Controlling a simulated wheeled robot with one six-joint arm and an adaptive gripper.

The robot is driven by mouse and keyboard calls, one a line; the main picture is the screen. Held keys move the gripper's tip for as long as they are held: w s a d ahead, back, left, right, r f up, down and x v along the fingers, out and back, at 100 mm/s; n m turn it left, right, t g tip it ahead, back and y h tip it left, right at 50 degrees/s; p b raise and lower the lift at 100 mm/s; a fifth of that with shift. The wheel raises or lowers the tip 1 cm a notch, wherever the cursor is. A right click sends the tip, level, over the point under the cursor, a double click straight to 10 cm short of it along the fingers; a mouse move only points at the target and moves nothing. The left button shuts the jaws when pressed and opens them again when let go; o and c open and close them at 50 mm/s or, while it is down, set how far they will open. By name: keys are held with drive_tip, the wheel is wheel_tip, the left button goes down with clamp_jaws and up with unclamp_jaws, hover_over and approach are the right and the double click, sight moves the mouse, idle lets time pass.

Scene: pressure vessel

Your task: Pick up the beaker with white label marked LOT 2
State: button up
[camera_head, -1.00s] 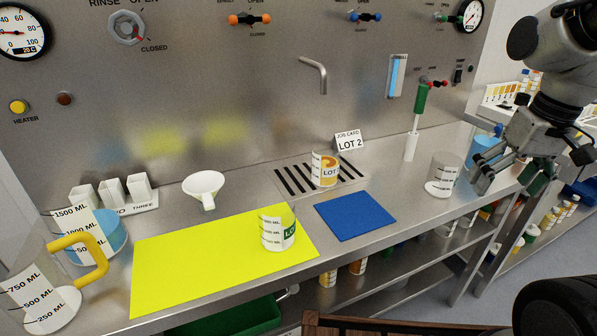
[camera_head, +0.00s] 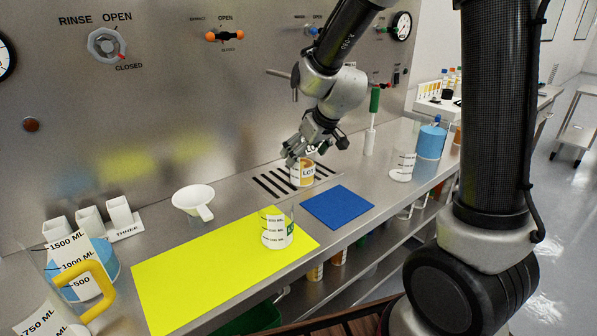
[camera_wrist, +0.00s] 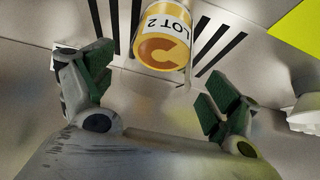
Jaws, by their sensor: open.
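A beaker with orange contents or markings and a white LOT 2 label (camera_head: 302,175) stands on the slotted drain of the steel counter. In the wrist view the beaker (camera_wrist: 163,38) shows its white LOT 2 label and an orange C at the top middle. My gripper (camera_head: 297,158) is just above and behind the beaker in the head view, hiding part of its top. In the wrist view my gripper's fingers (camera_wrist: 160,95) are spread apart and empty, with the beaker ahead of the gap. I cannot tell if they touch it.
A blue mat (camera_head: 337,207) lies in front of the drain. Another beaker (camera_head: 402,168) is to the right. A white funnel (camera_head: 193,199) and yellow-handled jug (camera_head: 90,285) are left.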

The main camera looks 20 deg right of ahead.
drive_tip(key=x, duration=0.5)
drive_tip(key=shift+w+f, duration=0.2)
drive_tip(key=shift+w, duration=0.1)
drive_tip(key=shift+c, duration=0.5)
drive_tip(key=c, duration=0.8)
drive_tip(key=shift+s, duration=0.1)
drive_tip(key=shift+c, duration=0.3)
drive_tip(key=shift+r, duration=0.15)
